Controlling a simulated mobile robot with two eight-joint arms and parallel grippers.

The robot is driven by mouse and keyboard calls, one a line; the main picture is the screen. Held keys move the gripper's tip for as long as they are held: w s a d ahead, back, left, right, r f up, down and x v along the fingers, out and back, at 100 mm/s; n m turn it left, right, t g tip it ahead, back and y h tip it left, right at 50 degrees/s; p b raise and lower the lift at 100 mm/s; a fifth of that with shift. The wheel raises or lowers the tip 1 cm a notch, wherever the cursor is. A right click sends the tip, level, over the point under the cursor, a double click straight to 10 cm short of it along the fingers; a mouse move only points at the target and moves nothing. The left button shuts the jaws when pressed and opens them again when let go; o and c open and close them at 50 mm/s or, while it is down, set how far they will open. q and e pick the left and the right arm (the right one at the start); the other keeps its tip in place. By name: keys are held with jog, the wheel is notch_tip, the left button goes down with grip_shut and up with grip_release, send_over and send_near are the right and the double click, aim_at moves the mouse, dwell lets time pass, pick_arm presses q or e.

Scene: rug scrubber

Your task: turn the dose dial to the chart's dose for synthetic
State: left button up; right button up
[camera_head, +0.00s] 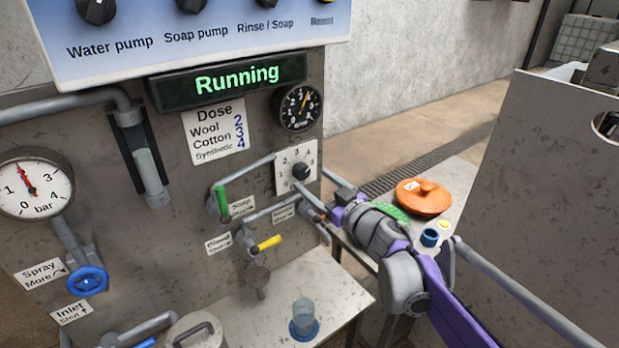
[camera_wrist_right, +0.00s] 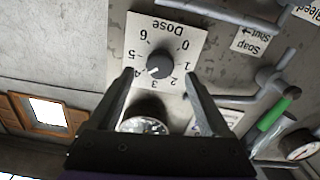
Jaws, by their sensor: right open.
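The dose dial (camera_head: 301,171) is a dark round knob on a white numbered plate (camera_head: 283,157); it also shows in the right wrist view (camera_wrist_right: 159,62). Its white mark points toward the 3 and 4 side of the scale; I cannot tell exactly where. The dose chart (camera_head: 214,133) reads Wool 2, Cotton 3, Synthetic 4. My right gripper (camera_head: 315,182) is open in front of the dial. In the right wrist view its fingertips (camera_wrist_right: 158,74) lie either side of the knob, with visible gaps; contact is not seen. My left gripper is out of view.
A green-handled valve (camera_head: 222,200) and a yellow-handled valve (camera_head: 268,243) stick out left of and below the dial. A round gauge (camera_head: 299,107) sits above it. A display (camera_head: 228,81) reads Running. A side table holds an orange lidded object (camera_head: 424,198).

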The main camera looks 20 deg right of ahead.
jog(key=v, duration=0.7)
jog(key=shift+s, duration=0.3)
jog(key=shift+d+r, duration=0.1)
jog(key=p+v, duration=0.2)
jog(key=v, duration=0.7)
jog(key=shift+p, duration=0.3)
